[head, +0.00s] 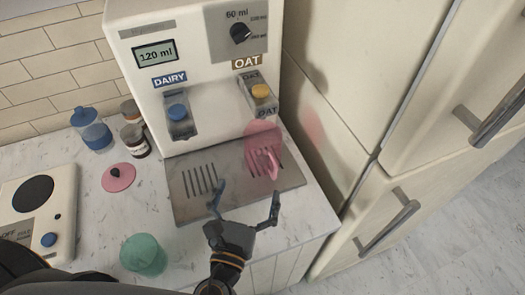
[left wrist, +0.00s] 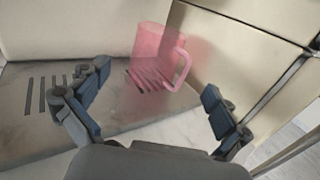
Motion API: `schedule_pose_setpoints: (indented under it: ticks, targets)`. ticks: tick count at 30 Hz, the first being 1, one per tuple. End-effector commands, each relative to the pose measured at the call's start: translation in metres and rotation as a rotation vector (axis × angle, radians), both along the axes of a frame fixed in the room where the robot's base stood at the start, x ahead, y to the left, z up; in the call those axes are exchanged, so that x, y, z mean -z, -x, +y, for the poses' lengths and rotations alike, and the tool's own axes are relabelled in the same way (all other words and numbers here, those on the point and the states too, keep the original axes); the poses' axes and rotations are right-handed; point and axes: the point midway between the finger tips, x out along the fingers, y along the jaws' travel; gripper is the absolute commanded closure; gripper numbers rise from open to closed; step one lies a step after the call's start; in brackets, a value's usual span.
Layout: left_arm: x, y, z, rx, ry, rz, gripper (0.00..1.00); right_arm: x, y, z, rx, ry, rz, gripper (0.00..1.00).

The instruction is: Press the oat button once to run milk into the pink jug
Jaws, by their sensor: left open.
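The milk machine (head: 205,70) has a yellow oat button (head: 261,91) on its right spout and a blue dairy button (head: 177,111) on its left spout. The see-through pink jug (head: 262,133) stands under the oat spout on the right part of the drip tray (head: 190,207). In the left wrist view the jug (left wrist: 155,50) is upright, its handle on the right. My left gripper (head: 245,199) is open and empty, in front of the jug and below the oat button. In the left wrist view its fingers (left wrist: 157,82) are spread, with the jug beyond them. My right gripper is out of view.
The dairy side of the tray is clear. Left of the machine are a blue jar (head: 91,133), small dark jars (head: 134,141) and a pink lid (head: 118,178). A green cup (head: 143,255) stands at the front. A fridge (head: 355,90) bounds the right side.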

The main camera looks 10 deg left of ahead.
Motion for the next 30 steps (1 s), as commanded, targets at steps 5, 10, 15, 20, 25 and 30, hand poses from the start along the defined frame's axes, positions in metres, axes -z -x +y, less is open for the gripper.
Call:
schedule_pose_setpoints:
  ticks: [5,10,15,20,25,30]
  targets:
    - [0.0000,0.0000,0.0000,0.000,0.000,0.000,0.00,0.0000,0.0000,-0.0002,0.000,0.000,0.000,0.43]
    - [0.0000,0.0000,0.0000,0.000,0.000,0.000,0.20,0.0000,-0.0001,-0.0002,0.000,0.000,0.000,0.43]
    - [0.0000,0.0000,0.0000,0.000,0.000,0.000,0.55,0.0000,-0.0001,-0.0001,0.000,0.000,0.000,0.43]
    - [0.0000,0.0000,0.0000,0.000,0.000,0.000,0.88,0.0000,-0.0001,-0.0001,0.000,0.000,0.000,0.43]
    - [0.0000,0.0000,0.0000,0.000,0.000,0.000,1.00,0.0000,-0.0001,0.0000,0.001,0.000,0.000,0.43]
    - [0.0000,0.0000,0.0000,0.000,0.000,0.000,1.00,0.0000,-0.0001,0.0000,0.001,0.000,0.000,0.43]
